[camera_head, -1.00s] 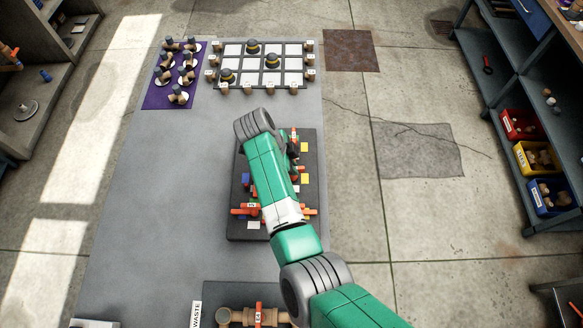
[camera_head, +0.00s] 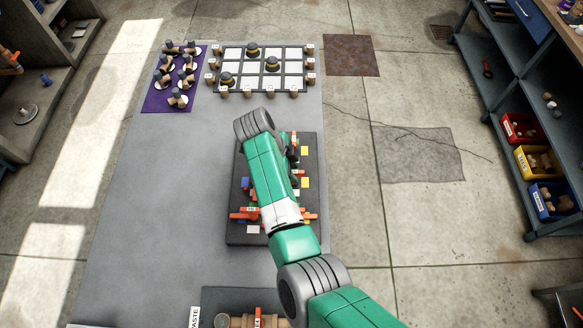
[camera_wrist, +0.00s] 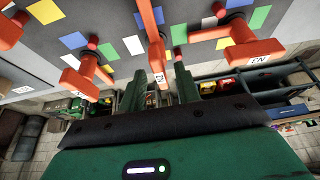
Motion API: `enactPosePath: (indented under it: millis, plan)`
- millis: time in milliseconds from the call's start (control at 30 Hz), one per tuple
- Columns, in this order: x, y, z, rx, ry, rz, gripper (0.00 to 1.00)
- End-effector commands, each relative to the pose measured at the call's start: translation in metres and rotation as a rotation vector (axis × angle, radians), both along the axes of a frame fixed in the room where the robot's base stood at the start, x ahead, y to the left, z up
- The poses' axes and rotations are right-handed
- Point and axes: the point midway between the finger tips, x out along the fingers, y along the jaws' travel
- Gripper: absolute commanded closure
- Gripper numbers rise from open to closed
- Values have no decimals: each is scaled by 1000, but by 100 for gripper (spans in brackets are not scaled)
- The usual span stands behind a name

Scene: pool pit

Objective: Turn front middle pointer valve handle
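A dark valve board (camera_head: 240,180) lies on the grey table with several orange pointer handles and coloured square marks. My arm covers its middle in the head view, and my gripper is hidden there. In the wrist view my gripper (camera_wrist: 167,62) has two green fingers apart. An orange pointer handle (camera_wrist: 157,58) with a white label stands between them. I cannot tell whether the fingers touch it. Another labelled handle (camera_wrist: 255,51) is to the right and one (camera_wrist: 80,82) to the left.
A purple mat (camera_head: 160,100) with several small fittings and a white-celled grid board (camera_head: 238,53) stand at the table's far end. A pipe with an orange handle (camera_head: 258,317) is at the near edge. Shelves with coloured bins (camera_head: 532,160) stand right, beyond clear floor.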

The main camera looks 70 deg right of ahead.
Motion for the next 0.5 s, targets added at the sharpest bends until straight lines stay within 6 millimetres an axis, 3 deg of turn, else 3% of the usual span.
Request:
enactPosePath:
  millis: [233, 500]
  plan:
    - [2, 1, 6, -1, 0, 0, 67]
    - [21, 8, 54, -1, -1, 2, 67]
